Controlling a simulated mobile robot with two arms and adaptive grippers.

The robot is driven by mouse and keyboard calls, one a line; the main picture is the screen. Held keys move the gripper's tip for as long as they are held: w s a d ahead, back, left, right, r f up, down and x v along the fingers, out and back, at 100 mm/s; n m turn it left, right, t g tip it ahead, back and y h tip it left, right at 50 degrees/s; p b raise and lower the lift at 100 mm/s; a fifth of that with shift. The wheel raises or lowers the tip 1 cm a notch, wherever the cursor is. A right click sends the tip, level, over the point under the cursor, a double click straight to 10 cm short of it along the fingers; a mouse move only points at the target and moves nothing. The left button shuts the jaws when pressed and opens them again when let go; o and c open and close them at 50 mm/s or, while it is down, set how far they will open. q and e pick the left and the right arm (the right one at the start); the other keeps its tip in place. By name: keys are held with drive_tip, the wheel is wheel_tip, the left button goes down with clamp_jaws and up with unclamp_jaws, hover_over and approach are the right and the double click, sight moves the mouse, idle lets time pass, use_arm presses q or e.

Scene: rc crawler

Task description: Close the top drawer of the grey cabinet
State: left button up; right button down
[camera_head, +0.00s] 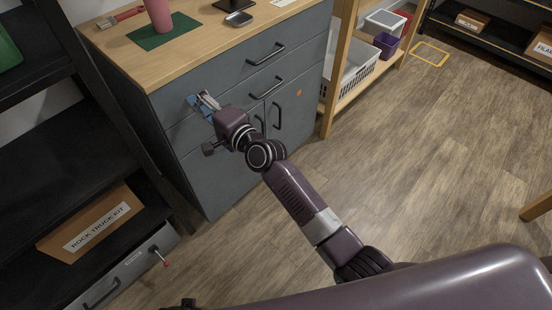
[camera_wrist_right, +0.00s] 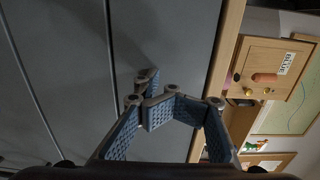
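The grey cabinet (camera_head: 226,178) stands under a wooden top at upper left in the head view. Its top drawer (camera_head: 228,77) has a dark bar handle (camera_head: 266,54); its front looks about flush with the drawer below, and no clear gap shows. My right gripper (camera_head: 203,101) is at the left part of the drawer fronts, left of the handles; contact is unclear. In the right wrist view its blue-padded fingers (camera_wrist_right: 165,100) are bent inward before the grey front (camera_wrist_right: 170,40), with nothing visible between them. How far they are closed is unclear. My left gripper is out of view.
A pink cylinder (camera_head: 158,14) on a green mat (camera_head: 150,32) and a red tool (camera_head: 119,17) lie on the wooden top. A black shelf with a rock truck kit box (camera_head: 92,226) stands at left. A wooden rack (camera_head: 341,72) adjoins at right. Floor (camera_head: 430,150) is open on the right.

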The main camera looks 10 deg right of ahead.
drive_tip(key=shift+w+r, duration=0.15)
drive_tip(key=shift+r, duration=0.4)
drive_tip(key=f+v, duration=0.1)
drive_tip(key=v, duration=1.1)
drive_tip(key=shift+f, duration=0.2)
